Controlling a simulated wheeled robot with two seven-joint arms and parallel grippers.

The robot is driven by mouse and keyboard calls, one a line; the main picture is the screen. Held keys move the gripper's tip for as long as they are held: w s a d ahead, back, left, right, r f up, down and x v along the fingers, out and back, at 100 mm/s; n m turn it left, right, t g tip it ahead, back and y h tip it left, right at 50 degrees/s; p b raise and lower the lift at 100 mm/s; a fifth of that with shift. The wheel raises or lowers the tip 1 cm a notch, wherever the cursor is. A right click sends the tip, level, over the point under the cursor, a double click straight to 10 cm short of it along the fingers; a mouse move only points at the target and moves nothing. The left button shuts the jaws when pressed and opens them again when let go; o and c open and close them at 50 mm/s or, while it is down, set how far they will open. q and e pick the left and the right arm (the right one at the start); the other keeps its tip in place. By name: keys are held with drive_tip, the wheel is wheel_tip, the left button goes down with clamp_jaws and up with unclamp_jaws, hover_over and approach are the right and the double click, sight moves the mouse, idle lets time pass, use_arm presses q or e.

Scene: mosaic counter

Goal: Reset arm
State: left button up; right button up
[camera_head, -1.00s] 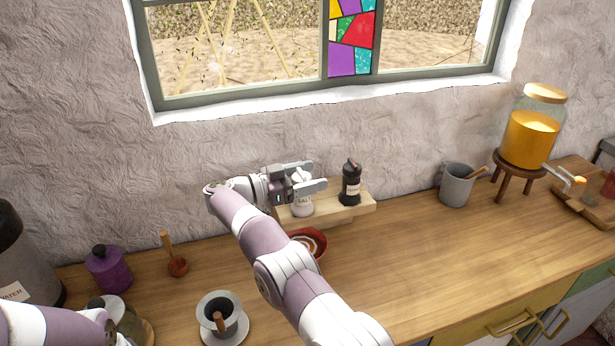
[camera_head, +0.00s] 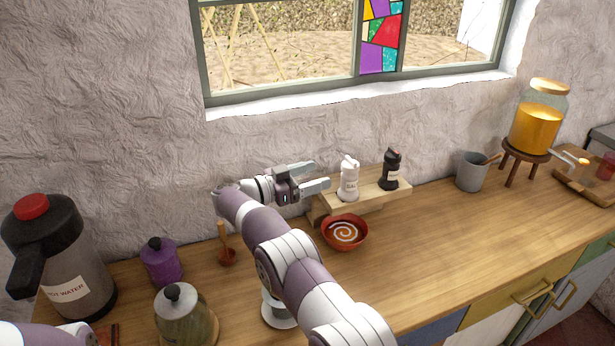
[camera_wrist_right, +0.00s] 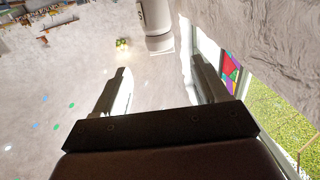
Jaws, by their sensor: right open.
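My right gripper (camera_head: 318,176) is open and empty, its two fingers pointing right, close to the wall. It also shows in the right wrist view (camera_wrist_right: 158,66) with a clear gap between the fingers. A white salt shaker (camera_head: 349,178) stands upright on a small wooden stand (camera_head: 369,194), just beyond the fingertips and apart from them. In the right wrist view a white cylinder, likely this shaker (camera_wrist_right: 155,22), lies ahead of the fingers. Part of my left arm shows at the bottom left corner; its gripper is out of view.
A black shaker (camera_head: 391,168) shares the stand. A red bowl (camera_head: 345,232) sits in front. A hot water flask (camera_head: 62,262), purple jar (camera_head: 160,262) and glass pot (camera_head: 186,318) stand left. A grey mug (camera_head: 471,172) and juice dispenser (camera_head: 535,128) stand right. The right-centre counter is clear.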

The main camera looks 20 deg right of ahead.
drive_tip(key=w+a+r+n+t+y, duration=0.4)
drive_tip(key=w+r+n+t+y, duration=0.3)
drive_tip(key=n+t+y, duration=0.5)
drive_tip(key=s+a+f+n+g+y, duration=0.4)
drive_tip(key=s+f, duration=0.4)
drive_tip(key=s, duration=0.5)
drive_tip(key=s+f+g, duration=0.3)
drive_tip(key=s, duration=0.7)
drive_tip(key=s+f+g+y, duration=0.1)
drive_tip(key=s+f+g, duration=0.2)
drive_tip(key=s, duration=0.6)
drive_tip(key=s+d+f+g, duration=0.1)
drive_tip(key=s+f+g, duration=0.1)
drive_tip(key=s, duration=0.8)
drive_tip(key=shift+s+f+n+g+y, duration=0.3)
drive_tip(key=shift+f+n+g+y, duration=0.1)
drive_tip(key=shift+f, duration=0.2)
drive_tip(key=shift+w, duration=0.1)
